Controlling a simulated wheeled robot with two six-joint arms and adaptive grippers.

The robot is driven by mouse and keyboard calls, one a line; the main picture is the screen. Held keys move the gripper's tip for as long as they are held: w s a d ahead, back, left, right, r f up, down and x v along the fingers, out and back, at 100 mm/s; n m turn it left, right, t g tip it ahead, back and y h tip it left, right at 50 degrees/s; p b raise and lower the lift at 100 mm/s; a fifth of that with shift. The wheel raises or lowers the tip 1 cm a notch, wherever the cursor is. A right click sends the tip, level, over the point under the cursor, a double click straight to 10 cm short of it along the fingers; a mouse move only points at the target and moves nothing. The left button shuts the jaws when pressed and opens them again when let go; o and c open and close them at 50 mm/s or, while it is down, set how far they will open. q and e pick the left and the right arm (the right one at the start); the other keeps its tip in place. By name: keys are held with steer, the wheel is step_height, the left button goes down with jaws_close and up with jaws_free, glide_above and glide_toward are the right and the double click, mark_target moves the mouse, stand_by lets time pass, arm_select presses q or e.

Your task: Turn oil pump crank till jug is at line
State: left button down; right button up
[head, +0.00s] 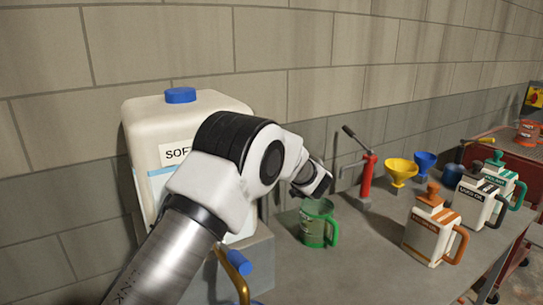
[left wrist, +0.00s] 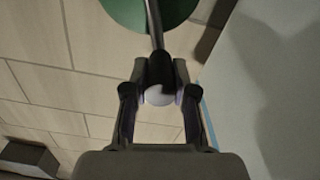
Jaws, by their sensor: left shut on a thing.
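In the left wrist view my left gripper (left wrist: 160,88) is shut on the dark crank handle (left wrist: 157,66), whose pale round end shows between the fingers. A metal rod runs from the handle up to a green round part (left wrist: 150,12), seen only partly. My right gripper is out of view.
A large white jug with a blue cap (head: 180,96) stands behind my arm. A red hand pump (head: 367,178), a yellow funnel (head: 401,169) and a blue funnel (head: 425,162) stand behind several lidded jugs, including an orange-lidded one (head: 424,238). A red cart (head: 512,155) is far right.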

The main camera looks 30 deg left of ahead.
arm_select(q)
steer(key=shift+s+a+f+n+b, duration=0.25)
steer(key=shift+s+n+b, duration=0.1)
steer(key=shift+n+b, duration=0.45)
steer(key=shift+s+a+f+n+b, duration=0.2)
steer(key=shift+s+f+n+b, duration=0.15)
steer(key=shift+n+b, duration=0.4)
steer(key=shift+s+a+f+n+b, duration=0.2)
steer(key=shift+s+n+b, duration=0.15)
steer(key=shift+n+b, duration=0.45)
steer(key=c, duration=1)
jaws_free()
steer(key=shift+o, duration=0.4)
steer(key=shift+w+a+f, duration=0.1)
steer(key=shift+a, duration=0.1)
steer(key=v, duration=1.2)
